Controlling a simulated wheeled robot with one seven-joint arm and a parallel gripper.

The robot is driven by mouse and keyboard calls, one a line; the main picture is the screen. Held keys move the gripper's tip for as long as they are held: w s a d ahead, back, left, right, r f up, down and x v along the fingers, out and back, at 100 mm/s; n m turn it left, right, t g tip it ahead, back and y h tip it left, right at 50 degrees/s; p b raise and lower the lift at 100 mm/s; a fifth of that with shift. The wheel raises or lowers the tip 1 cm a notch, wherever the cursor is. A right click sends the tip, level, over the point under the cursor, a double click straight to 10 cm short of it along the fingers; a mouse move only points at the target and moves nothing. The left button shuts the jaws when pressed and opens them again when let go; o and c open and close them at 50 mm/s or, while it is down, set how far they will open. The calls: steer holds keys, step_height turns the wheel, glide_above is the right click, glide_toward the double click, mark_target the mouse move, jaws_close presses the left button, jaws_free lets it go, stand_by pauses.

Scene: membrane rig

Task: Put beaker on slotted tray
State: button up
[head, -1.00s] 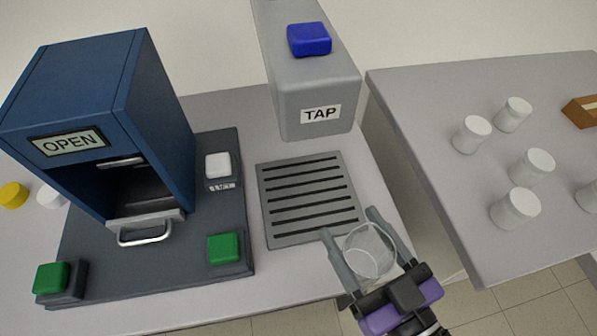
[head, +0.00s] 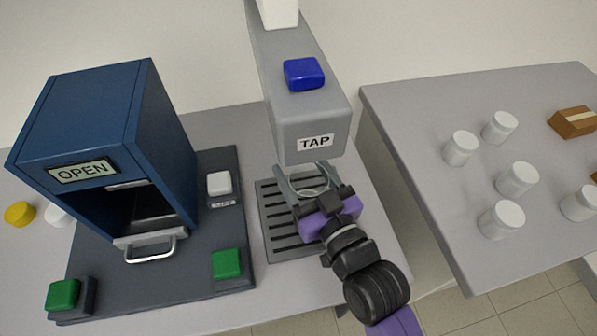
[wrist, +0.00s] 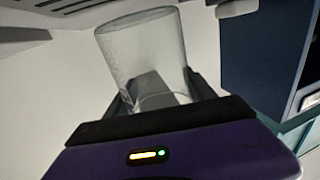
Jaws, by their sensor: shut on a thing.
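The clear glass beaker (wrist: 140,45) is between the fingers of my gripper (head: 302,177), which is shut on it. In the head view the beaker's rim (head: 313,192) shows faintly between the fingers. The slotted tray (head: 280,245) is a grey plate with dark slots in front of the grey tap (head: 312,125). My gripper and the beaker are over the tray's far right part, just below the TAP label. My wrist hides the tray's right side. Whether the beaker touches the tray cannot be told.
A blue box (head: 95,125) marked OPEN stands left on a dark base with green buttons (head: 227,263) and a white button (head: 218,183). A blue button (head: 304,73) tops the tap. A side table (head: 420,130) at right holds several white jars and a brown box (head: 575,121).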

mark_target(300, 180)
steer(key=shift+w+a+r, duration=0.1)
steer(key=shift+w+a, duration=0.15)
steer(key=shift+w, duration=0.1)
step_height(300, 180, down, 4)
steer(key=shift+r+p, duration=0.2)
steer(key=shift+p, duration=0.15)
